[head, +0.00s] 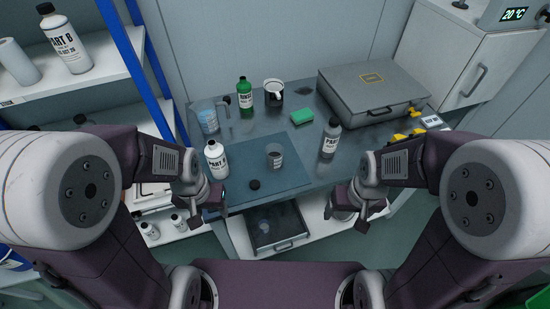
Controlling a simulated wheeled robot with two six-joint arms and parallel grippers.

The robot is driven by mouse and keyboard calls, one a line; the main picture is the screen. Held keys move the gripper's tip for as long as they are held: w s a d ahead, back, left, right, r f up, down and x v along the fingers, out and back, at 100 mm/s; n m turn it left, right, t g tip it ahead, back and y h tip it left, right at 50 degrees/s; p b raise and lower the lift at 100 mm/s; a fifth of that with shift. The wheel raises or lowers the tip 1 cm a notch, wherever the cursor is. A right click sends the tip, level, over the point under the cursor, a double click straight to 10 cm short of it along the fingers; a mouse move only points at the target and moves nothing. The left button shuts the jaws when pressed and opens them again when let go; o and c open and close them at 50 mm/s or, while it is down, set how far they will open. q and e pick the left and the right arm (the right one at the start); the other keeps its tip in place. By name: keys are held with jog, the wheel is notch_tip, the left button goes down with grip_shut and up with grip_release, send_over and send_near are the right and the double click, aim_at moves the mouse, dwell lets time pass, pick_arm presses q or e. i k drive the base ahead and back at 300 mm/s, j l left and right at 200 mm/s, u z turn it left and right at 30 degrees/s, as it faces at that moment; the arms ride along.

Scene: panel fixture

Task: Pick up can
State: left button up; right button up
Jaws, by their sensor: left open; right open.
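A dark can-like container (274,93) with a white top or contents stands at the back of the metal table, right of a green bottle. A small grey cup (275,156) with a label stands on the blue mat (262,180). I cannot tell for sure which of these is the can. My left gripper (213,207) is open and empty near the table's front left, below a white bottle. My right gripper (345,216) is open and empty at the front right, apart from both containers.
A white bottle (216,160), a black cap (255,184), a clear jug (208,118), the green bottle (245,97), a green sponge (302,116) and a grey bottle (330,139) stand around the containers. A grey case (370,88) fills the back right.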

aim_at(215, 154)
jog(key=j+z, duration=0.3)
jog(key=j, duration=0.15)
jog(key=j+z, duration=0.25)
jog(key=j, duration=0.15)
jog(key=k+j+z, duration=0.15)
jog(key=j+z, duration=0.15)
jog(key=j, duration=0.15)
jog(key=k+j+z, duration=0.1)
jog(key=j+z, duration=0.15)
jog(key=j, duration=0.15)
jog(key=k+j+z, duration=0.15)
jog(key=j+z, duration=0.15)
jog(key=k+j+z, duration=0.25)
jog(key=j, duration=0.15)
